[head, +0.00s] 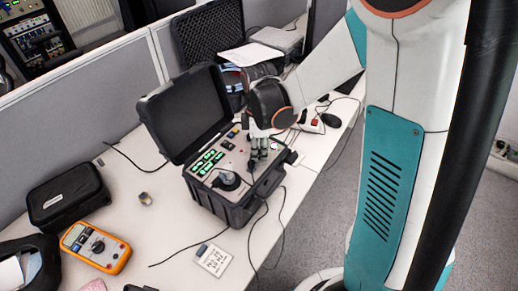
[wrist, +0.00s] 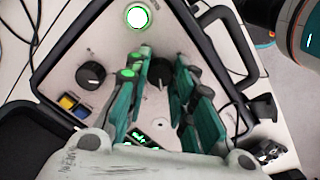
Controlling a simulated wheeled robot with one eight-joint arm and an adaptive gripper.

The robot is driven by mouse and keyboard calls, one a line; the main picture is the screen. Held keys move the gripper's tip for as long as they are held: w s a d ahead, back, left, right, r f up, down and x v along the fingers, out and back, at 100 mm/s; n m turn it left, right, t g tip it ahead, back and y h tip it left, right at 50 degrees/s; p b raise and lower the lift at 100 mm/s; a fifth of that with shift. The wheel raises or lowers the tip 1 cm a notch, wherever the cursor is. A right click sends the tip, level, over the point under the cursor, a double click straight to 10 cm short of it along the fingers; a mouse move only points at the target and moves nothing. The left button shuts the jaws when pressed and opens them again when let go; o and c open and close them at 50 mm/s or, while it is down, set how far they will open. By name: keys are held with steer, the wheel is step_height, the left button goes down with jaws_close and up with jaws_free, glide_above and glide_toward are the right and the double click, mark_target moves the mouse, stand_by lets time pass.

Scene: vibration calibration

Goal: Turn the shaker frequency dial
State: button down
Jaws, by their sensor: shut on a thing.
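The shaker unit is an open black case (head: 236,212) with a grey panel on the table. My gripper (head: 258,156) reaches down onto the panel's right part in the head view. In the wrist view, my gripper's (wrist: 161,62) teal fingers stand on either side of a black dial (wrist: 160,76) and are shut on it. The fingers partly cover the dial, and its label cannot be read. A second black knob (wrist: 91,75) sits to the left, clear of the fingers. A round green-lit part (wrist: 138,16) is beyond them.
The raised lid (head: 186,112) stands behind the panel. A dark round shaker head (head: 228,181) and green displays (head: 207,162) are on the panel. Cables run across the table.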

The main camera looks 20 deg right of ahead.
steer(key=m, duration=0.4)
steer(key=shift+m, duration=0.3)
steer(key=m, duration=0.3)
steer(key=shift+m, duration=0.4)
steer(key=m, duration=1.9)
steer(key=shift+m, duration=2)
